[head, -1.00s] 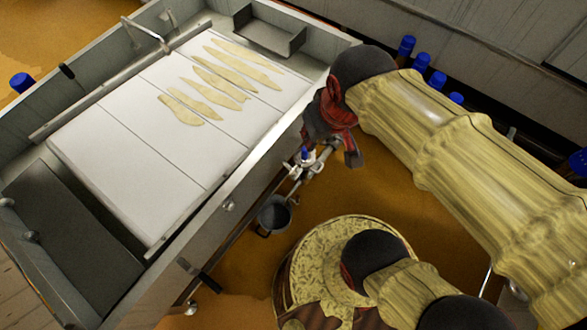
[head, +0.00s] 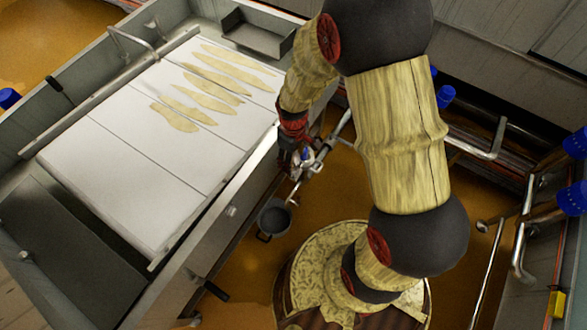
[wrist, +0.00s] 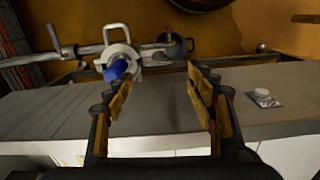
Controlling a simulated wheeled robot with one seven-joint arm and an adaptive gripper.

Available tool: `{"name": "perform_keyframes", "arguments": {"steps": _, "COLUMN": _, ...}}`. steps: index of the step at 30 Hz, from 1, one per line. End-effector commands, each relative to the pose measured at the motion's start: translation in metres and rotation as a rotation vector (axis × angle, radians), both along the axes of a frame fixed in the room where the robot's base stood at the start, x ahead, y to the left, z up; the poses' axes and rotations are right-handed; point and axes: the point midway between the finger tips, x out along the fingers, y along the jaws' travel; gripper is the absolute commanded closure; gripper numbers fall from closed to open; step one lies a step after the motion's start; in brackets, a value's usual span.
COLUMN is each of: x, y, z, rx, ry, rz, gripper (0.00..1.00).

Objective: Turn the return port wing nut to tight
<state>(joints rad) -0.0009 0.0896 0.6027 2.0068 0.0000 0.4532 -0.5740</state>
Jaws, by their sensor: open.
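A fitting with a blue knob (head: 308,155), likely the wing nut, sits on the metal pipe along the side of the steel vat. In the wrist view the blue knob (wrist: 118,69) stands out from a pale round fitting (wrist: 117,54) with a white loop handle above it. My gripper (wrist: 160,80) is open and empty. The knob lies beyond the fingertips, in line with the left finger, apart from it. In the head view my gripper (head: 291,150) is beside the fitting and partly covers it. Whether the knob is tight cannot be told.
The steel vat (head: 190,275) has a white top (head: 120,160) with several pale strips. A small dark pot (head: 274,217) hangs beside the pipe (wrist: 80,52), close to the fitting. More pipes with blue handles (head: 445,96) run at the right. Wet orange floor lies below.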

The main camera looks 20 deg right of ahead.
Motion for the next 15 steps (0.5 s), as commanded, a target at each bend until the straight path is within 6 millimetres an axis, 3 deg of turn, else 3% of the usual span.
{"name": "perform_keyframes", "arguments": {"steps": 5, "x": 0.001, "y": 0.000, "z": -0.007, "rx": 0.000, "ry": -0.011, "rz": 0.056, "gripper": 0.44}}
{"name": "perform_keyframes", "arguments": {"steps": 15, "x": 0.001, "y": 0.000, "z": -0.057, "rx": 0.001, "ry": -0.009, "rz": 0.055, "gripper": 0.44}}
